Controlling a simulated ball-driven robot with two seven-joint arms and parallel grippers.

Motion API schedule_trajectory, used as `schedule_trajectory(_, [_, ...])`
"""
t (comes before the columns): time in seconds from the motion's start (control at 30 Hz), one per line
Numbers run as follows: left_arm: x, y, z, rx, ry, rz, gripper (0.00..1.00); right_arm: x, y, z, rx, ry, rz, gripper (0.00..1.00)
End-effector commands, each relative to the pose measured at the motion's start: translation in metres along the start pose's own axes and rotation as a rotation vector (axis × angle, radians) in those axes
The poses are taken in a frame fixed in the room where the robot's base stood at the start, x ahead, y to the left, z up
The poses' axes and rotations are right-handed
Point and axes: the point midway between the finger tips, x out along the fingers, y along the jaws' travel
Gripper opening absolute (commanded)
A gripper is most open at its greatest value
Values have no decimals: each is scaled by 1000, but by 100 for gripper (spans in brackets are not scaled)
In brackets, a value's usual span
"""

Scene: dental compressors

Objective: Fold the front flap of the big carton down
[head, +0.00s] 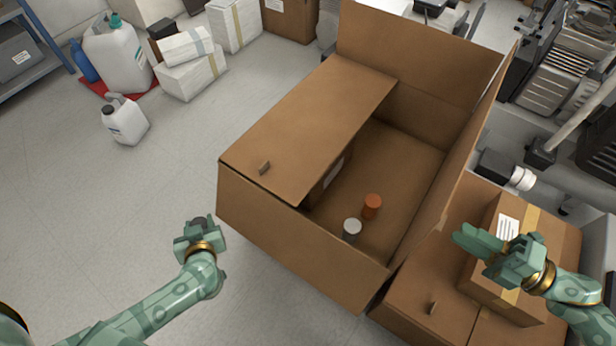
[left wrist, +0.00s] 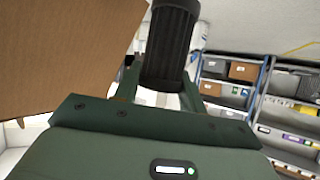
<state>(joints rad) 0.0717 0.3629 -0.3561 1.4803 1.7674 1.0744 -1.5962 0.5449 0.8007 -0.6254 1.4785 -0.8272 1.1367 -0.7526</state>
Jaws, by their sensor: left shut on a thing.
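The big brown carton (head: 415,160) stands open in the middle of the head view. Its left flap (head: 310,120) lies inward over part of the opening, with a small tab on it. The back flap (head: 415,50) and right flap (head: 470,140) stand up. A panel (head: 300,240) faces me at the front; I cannot tell whether it is the wall or a flap hanging outside. My left gripper (head: 199,226) is shut on a black ridged cylinder (left wrist: 172,45), left of the carton and apart from it. My right gripper (head: 478,240) is over the small box; its opening is unclear.
An orange can (head: 372,206) and a white can (head: 352,229) stand inside the carton. A taped small box (head: 497,292) sits on a brown cardboard surface (head: 425,280) at right. White jugs (head: 125,122) stand at upper left.

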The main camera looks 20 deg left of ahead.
Motion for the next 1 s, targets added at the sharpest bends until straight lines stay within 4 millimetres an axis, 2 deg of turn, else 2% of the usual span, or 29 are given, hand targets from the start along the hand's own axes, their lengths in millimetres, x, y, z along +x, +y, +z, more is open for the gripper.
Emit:
schedule_trajectory(0.1, [2,-1,5,3,-4,-1,18,24,-1,0,1,1,3,25])
schedule_trajectory(0.23, [3,-1,8,5,-6,-2,18,39,-1,0,1,-1,0,25])
schedule_trajectory(0.37, [3,-1,8,5,-7,-2,18,46,0,0,1,-1,0,25])
schedule_trajectory(0.6, [3,-1,8,5,-6,-2,18,47,0,0,1,-2,-1,25])
schedule_trajectory(0.63, [3,-1,8,5,-6,-2,18,47,0,0,1,-2,-1,20])
schedule_trajectory(0.7, [3,-1,8,5,-6,-2,18,47,0,0,2,-2,-1,0])
schedule_trajectory(1.0, [3,-1,8,5,-7,-2,18,47,-1,0,2,-2,-2,0])
